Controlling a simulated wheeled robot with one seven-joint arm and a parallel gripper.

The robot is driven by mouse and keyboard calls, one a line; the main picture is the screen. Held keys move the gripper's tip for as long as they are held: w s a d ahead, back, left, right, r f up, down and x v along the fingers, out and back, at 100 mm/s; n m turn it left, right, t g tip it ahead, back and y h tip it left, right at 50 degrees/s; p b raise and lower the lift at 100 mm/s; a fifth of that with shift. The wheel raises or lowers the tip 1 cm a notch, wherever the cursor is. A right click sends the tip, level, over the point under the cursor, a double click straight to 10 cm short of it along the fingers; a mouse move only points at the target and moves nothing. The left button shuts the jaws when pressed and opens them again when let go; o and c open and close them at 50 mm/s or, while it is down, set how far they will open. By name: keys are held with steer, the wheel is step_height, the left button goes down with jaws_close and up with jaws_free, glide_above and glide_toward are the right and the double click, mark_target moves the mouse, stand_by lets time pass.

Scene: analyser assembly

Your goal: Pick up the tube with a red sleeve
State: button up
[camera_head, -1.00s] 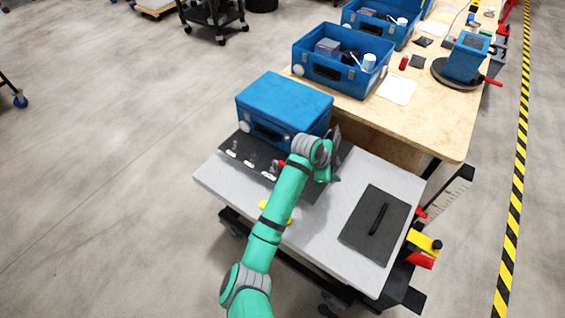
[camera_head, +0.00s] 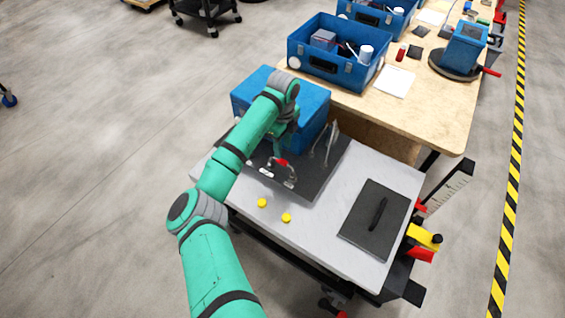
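The tube with a red sleeve (camera_head: 281,162) is on the dark mat (camera_head: 318,183) in front of the blue case, on the light grey table top. Only its red part and some pale, shiny metal around it show clearly. My gripper (camera_head: 279,154) points down at the red sleeve from above and looks very close to it. The fingers are small and partly hidden by my wrist, so I cannot tell whether they are open or shut, or touching the tube. My forearm covers the left part of the mat.
A closed blue case (camera_head: 304,103) stands right behind my gripper. An upright metal piece (camera_head: 327,143) is to its right. A dark plate with a black handle (camera_head: 377,216) lies at the right. Two yellow knobs (camera_head: 286,218) are at the front. A wooden table (camera_head: 430,110) holds open blue boxes.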

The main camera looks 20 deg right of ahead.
mark_target(282, 160)
step_height(282, 160, down, 3)
steer(key=shift+f, duration=0.1)
steer(key=f, duration=0.4)
steer(key=shift+s+a, duration=0.25)
steer(key=shift+a, duration=0.05)
steer(key=shift+f, duration=0.6)
jaws_close()
